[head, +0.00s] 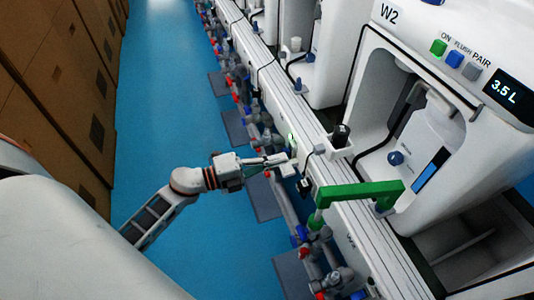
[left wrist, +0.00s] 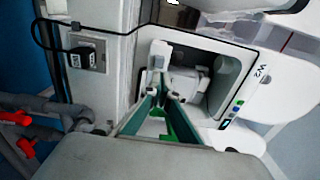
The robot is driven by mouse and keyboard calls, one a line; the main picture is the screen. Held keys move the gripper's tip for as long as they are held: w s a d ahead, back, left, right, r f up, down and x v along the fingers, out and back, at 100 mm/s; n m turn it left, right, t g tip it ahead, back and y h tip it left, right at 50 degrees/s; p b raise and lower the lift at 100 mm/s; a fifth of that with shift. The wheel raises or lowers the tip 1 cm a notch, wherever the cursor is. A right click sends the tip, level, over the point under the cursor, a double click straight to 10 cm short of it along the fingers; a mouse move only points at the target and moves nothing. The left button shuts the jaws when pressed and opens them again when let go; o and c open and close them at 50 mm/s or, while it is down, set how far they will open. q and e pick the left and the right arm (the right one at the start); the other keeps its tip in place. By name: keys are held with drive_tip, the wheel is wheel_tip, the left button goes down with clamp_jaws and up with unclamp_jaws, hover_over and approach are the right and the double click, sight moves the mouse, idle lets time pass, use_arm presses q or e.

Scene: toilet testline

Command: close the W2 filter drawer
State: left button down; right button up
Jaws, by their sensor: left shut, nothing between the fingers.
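The white W2 unit (head: 430,80) stands at the right in the head view, with coloured buttons and a 3.5 L display. It also shows in the left wrist view (left wrist: 258,92). Below it is an open box-like recess (head: 465,245) with grey inner walls; I cannot tell whether this is the filter drawer. My left gripper (head: 284,159) is shut and empty, reaching right to the bench front edge, left of the W2 unit. Its fingers meet in the left wrist view (left wrist: 160,68); whether they touch anything is unclear. My right gripper is not in view.
A green angled bar (head: 358,192) juts out over the bench edge near my left gripper. Pipes with red and blue valves (head: 303,235) run below. The blue floor (head: 165,110) is clear beside brown cabinets (head: 60,80).

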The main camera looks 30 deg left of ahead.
use_arm(q)
approach(334, 144)
drive_tip(key=shift+w+a+f+b, duration=0.15)
drive_tip(key=shift+w+f, duration=0.1)
drive_tip(key=shift+f, duration=0.2)
drive_tip(key=shift+w+a+f+b, duration=0.1)
drive_tip(key=shift+w+f+b, duration=0.1)
drive_tip(key=shift+f, duration=0.2)
drive_tip(key=shift+w+d, duration=0.25)
drive_tip(key=shift+w, duration=0.1)
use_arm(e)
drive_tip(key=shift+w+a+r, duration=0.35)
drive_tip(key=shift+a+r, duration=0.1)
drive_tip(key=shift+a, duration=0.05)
use_arm(q)
drive_tip(key=x, duration=0.9)
drive_tip(key=shift+w+d, duration=0.25)
drive_tip(key=shift+w, duration=0.05)
drive_tip(key=shift+r, duration=0.1)
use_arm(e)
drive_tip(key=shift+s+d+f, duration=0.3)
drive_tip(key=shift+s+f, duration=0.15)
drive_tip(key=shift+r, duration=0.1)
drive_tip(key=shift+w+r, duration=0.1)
